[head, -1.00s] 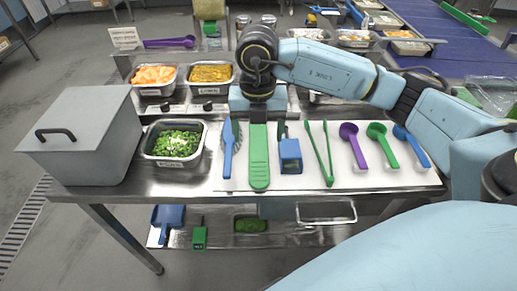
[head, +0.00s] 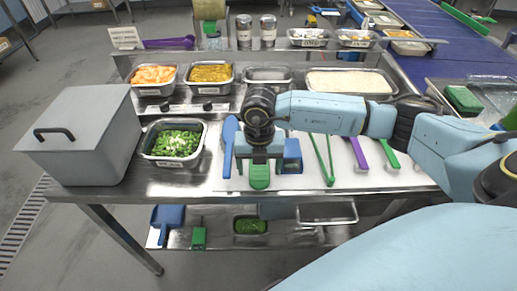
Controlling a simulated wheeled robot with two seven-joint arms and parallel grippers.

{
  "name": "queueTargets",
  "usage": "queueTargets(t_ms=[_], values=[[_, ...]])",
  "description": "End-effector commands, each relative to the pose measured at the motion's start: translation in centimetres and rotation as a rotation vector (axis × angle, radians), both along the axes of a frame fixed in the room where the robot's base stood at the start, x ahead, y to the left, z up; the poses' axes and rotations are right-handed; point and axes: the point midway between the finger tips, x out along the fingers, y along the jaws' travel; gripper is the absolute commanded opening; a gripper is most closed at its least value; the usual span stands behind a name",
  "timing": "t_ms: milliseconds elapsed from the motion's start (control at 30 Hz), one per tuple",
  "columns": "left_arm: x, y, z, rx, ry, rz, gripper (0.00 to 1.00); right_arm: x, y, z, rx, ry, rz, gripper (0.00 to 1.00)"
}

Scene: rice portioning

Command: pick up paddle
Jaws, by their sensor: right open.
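A green flat-handled tool (head: 259,182), possibly the paddle, lies on the white mat (head: 320,181) on the steel table. Its upper part is hidden under my right gripper. A blue paddle-shaped tool (head: 228,150) with a rounded head lies just to its left. My right gripper (head: 260,164) is open and points down over the green tool, its fingers on either side of it. I cannot tell whether the fingers touch it. My left gripper is not in view.
A blue scoop-like tool (head: 291,157), green tongs (head: 322,155) and purple (head: 358,154) and green (head: 389,155) spoons lie to the right. A tray of chopped greens (head: 176,142) and a grey lidded box (head: 80,135) stand left. A rice tray (head: 350,82) is behind my arm.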

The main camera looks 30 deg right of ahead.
Motion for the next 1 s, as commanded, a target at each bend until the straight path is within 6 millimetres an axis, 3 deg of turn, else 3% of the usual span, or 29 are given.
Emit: queueTargets(t_ms=[167, 500, 767, 1000], values=[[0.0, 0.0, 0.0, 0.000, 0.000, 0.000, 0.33, 0.0, 0.0, 0.0, 0.000, 0.000, 0.000, 0.73], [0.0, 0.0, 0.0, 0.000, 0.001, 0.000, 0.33, 0.0, 0.0, 0.1, -0.001, -0.001, 0.000, 0.28], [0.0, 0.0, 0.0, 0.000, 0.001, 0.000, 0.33, 0.1, 0.0, 0.3, 0.000, -0.002, -0.001, 0.27], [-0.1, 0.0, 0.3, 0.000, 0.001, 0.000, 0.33, 0.2, -0.1, 3.9, -0.001, -0.007, -0.001, 0.27]])
